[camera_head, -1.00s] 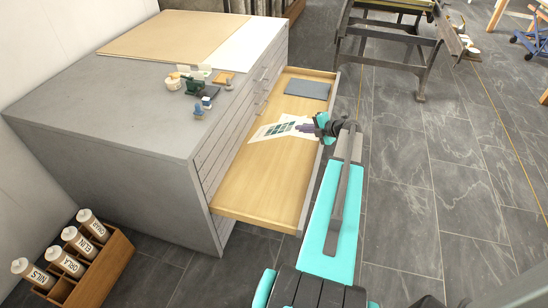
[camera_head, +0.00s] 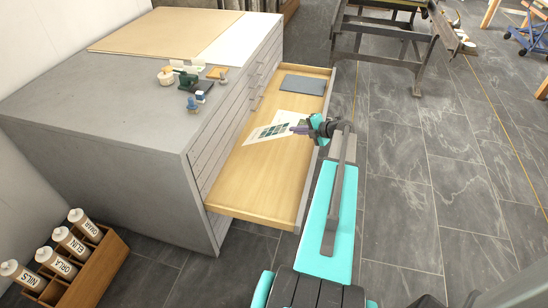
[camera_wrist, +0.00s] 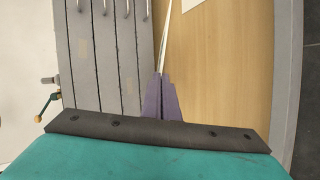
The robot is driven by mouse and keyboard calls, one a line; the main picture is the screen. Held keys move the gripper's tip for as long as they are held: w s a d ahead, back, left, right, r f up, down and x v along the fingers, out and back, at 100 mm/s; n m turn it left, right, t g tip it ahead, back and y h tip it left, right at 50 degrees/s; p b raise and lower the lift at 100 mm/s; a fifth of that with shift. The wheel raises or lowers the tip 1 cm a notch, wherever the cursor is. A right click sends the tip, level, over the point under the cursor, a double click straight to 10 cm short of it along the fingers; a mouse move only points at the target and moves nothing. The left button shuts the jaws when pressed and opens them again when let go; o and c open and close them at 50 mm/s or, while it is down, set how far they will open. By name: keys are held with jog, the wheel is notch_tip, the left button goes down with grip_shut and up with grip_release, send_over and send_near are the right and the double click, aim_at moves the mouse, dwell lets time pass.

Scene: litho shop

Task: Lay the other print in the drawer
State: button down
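The print (camera_head: 272,132), a white sheet with a dark green pattern, is over the open drawer (camera_head: 262,177) in the head view. My gripper (camera_head: 300,129) is shut on its right edge and holds it tilted. In the wrist view my purple fingertips (camera_wrist: 160,92) are together, and the print (camera_wrist: 166,40) shows nearly edge-on as a thin white strip. I cannot tell whether its low edge touches the wooden drawer floor (camera_wrist: 215,85). A white corner (camera_wrist: 190,3) at the top of the wrist view may be another sheet.
A flat grey piece (camera_head: 303,85) lies at the drawer's far end. The near half of the drawer is bare. The grey cabinet (camera_head: 110,110) carries a tan board (camera_head: 150,32) and small tools. A wooden bottle crate (camera_head: 95,268) stands on the floor at lower left.

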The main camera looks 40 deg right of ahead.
jog(key=shift+f+b, duration=1.4)
jog(key=shift+f, duration=1.55)
jog(key=c, duration=2.2)
grip_release()
jog(key=shift+p+v, duration=1.95)
jog(key=shift+v, duration=2)
